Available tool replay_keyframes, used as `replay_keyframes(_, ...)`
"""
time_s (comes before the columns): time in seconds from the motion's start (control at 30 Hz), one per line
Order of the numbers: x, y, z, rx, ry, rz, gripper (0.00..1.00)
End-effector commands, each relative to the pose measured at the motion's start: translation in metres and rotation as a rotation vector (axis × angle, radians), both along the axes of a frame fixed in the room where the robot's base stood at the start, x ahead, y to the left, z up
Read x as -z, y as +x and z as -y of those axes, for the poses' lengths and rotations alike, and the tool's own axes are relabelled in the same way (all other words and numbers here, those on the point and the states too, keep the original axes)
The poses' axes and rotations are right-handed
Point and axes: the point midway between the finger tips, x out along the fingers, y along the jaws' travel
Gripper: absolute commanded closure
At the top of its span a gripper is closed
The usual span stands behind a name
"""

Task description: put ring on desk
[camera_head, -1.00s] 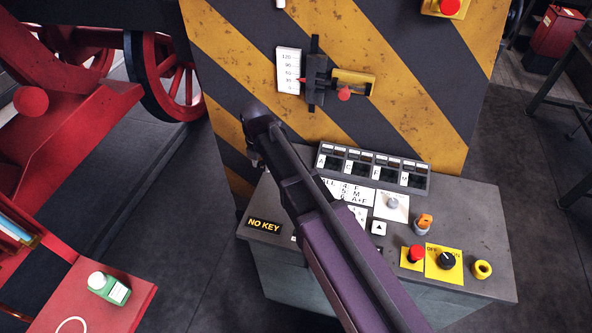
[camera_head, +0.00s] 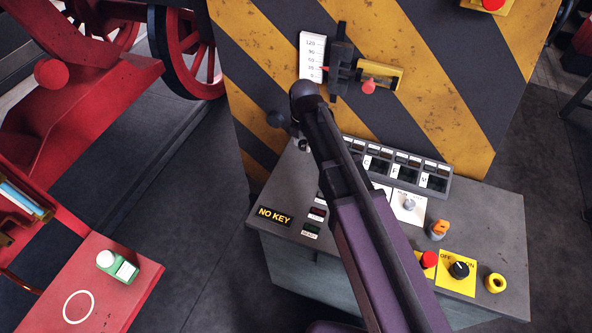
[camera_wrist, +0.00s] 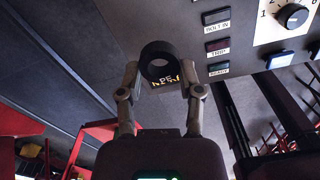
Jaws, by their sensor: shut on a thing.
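A thick dark ring (camera_wrist: 160,48) is held upright between the fingertips of my gripper (camera_wrist: 161,84) in the wrist view, its hole facing the camera. In the head view my arm's end is over the back left of the grey control desk (camera_head: 283,243); the arm hides most of the gripper, and I cannot make out the ring there. The NO KEY label (camera_head: 275,217) is on the desk's left corner. A red bench top (camera_head: 118,295) with a white circle outline (camera_head: 78,307) is at lower left.
A striped panel (camera_head: 460,95) with a gauge (camera_head: 312,56) rises behind the desk. A selector knob (camera_head: 459,270) and several buttons fill the desk's right side. Open floor (camera_head: 190,200) separates bench and desk.

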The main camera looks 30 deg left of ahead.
Motion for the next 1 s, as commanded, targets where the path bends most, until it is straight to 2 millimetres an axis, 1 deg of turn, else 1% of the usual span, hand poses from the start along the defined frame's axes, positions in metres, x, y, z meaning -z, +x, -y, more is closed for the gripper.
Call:
replay_keyframes(0.17,0.007,0.003,0.003,0.003,0.000,0.000,0.81)
replay_keyframes(0.37,0.028,0.019,0.021,0.023,0.000,0.000,0.81)
replay_keyframes(0.7,0.080,0.061,0.074,0.080,0.000,0.000,0.81)
replay_keyframes(0.9,0.101,0.079,0.101,0.106,0.000,0.000,0.81)
replay_keyframes(1.0,0.106,0.084,0.109,0.113,0.000,0.001,0.81)
